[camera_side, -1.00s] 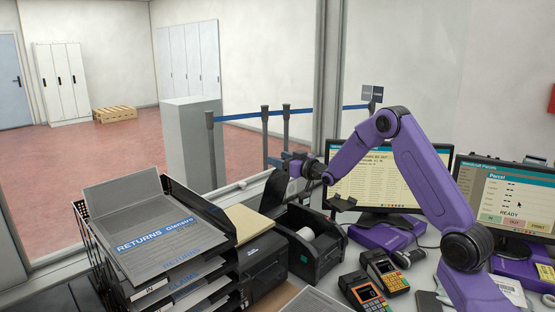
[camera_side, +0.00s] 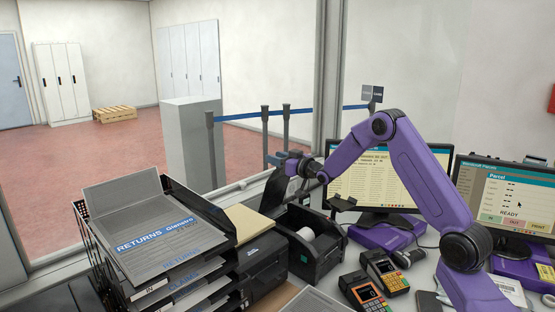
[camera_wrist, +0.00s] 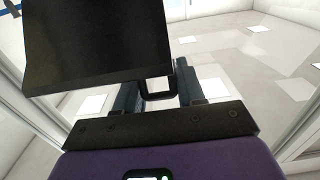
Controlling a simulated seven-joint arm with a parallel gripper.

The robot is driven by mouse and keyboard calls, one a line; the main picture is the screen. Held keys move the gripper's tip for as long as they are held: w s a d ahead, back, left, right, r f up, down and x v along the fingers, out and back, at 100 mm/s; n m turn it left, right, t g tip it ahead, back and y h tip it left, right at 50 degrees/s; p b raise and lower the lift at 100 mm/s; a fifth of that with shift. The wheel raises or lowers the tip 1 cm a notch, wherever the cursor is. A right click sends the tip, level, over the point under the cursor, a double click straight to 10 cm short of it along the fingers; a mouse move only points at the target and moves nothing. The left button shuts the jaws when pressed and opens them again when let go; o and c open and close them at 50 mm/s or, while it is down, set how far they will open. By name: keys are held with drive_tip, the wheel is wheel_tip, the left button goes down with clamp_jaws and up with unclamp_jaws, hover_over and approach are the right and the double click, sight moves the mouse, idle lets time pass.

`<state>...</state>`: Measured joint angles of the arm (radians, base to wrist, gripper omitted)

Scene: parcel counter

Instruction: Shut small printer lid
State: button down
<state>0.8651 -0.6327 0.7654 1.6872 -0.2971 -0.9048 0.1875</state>
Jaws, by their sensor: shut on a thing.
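The small printer (camera_side: 309,262) is a black box on the counter, with a white paper roll (camera_side: 316,241) showing in its open top. Its dark lid (camera_side: 274,192) stands raised at the back left of the box. My gripper (camera_side: 292,166) is at the lid's upper edge, above and behind the roll. In the wrist view the lid is a broad black panel (camera_wrist: 95,40), and a small dark loop at its edge sits between my two fingers (camera_wrist: 158,88). The fingers are shut on the lid there. The lid's hinge is not clear to see.
A black tray stack with returns papers (camera_side: 160,240) stands left of the printer, with a larger black printer (camera_side: 262,265) between. Card terminals (camera_side: 385,272) lie to the right. Two monitors (camera_side: 375,180) stand behind. The counter window is close behind the lid.

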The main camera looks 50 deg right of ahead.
drive_tip(key=shift+s+f, duration=0.2)
drive_tip(key=shift+s, duration=0.45)
drive_tip(key=s+f, duration=0.4)
drive_tip(key=s, duration=0.5)
drive_tip(key=shift+f, duration=0.15)
drive_tip(key=c, duration=1.7)
unclamp_jaws()
drive_tip(key=s+f, duration=0.7)
drive_tip(key=shift+s, duration=0.1)
drive_tip(key=shift+c, duration=0.2)
drive_tip(key=o, duration=1)
drive_tip(key=shift+r, duration=0.1)
drive_tip(key=shift+c, duration=0.2)
drive_tip(key=s, duration=0.7)
drive_tip(key=shift+s, duration=0.15)
